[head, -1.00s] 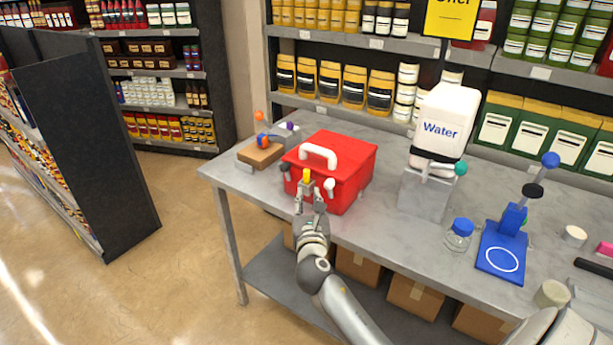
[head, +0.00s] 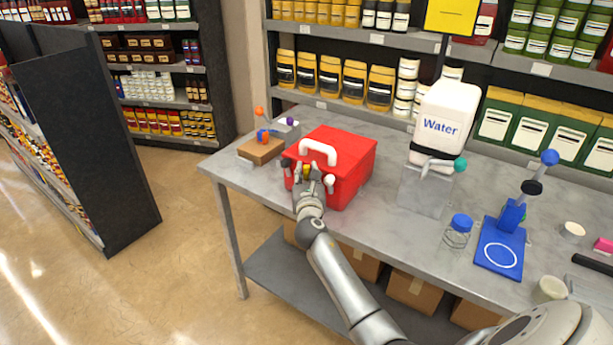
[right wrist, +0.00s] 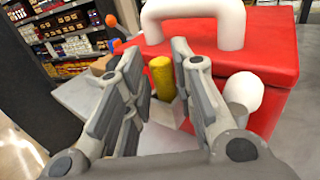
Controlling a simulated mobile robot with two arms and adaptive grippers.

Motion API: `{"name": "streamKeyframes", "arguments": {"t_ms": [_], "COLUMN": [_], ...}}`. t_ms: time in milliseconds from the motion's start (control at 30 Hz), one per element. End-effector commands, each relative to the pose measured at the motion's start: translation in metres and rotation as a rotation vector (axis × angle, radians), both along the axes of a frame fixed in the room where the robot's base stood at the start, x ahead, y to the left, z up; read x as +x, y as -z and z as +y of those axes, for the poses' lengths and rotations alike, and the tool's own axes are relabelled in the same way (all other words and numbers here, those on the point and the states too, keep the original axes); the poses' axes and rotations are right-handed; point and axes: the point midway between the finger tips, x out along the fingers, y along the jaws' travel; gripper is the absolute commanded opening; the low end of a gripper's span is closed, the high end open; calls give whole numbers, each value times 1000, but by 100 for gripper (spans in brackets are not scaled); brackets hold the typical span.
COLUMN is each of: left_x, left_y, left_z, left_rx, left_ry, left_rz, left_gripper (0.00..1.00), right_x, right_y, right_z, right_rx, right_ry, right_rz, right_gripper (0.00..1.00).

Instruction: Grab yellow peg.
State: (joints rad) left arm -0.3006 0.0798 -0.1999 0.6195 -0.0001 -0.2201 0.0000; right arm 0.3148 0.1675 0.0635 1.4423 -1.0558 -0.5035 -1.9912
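The yellow peg (head: 306,170) stands upright at the front of the red box (head: 352,180). In the right wrist view the yellow peg (right wrist: 162,78) rises from a pale holder (right wrist: 166,110) and shows between the two fingers of my right gripper (right wrist: 163,75). The fingers are open, one on each side of the peg; the right finger looks closer to it. A gap shows on the left, and I cannot tell whether the right finger touches. In the head view my right gripper (head: 307,178) hides the peg's lower part. My left gripper is not in view.
The red box has a white handle (head: 318,150) and a white knob (head: 329,180) close to my right gripper. A wooden block (head: 260,152) stands left of the box.

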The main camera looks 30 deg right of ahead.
Motion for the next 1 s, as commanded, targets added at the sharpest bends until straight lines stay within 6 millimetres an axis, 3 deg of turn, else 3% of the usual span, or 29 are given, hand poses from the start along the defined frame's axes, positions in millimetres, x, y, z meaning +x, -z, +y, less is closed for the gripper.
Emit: {"name": "streamKeyframes", "arguments": {"t_ms": [400,567,1000], "left_x": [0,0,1], "left_y": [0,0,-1], "left_z": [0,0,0], "left_rx": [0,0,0], "left_ry": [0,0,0], "left_rz": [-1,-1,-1], "left_gripper": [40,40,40], "right_x": [9,9,9], "right_y": [0,0,-5], "right_z": [-5,-5,-5], "right_rx": [0,0,-1], "right_ry": [-2,-2,-2], "right_rz": [0,0,-1], "right_gripper": [24,5,5]}}
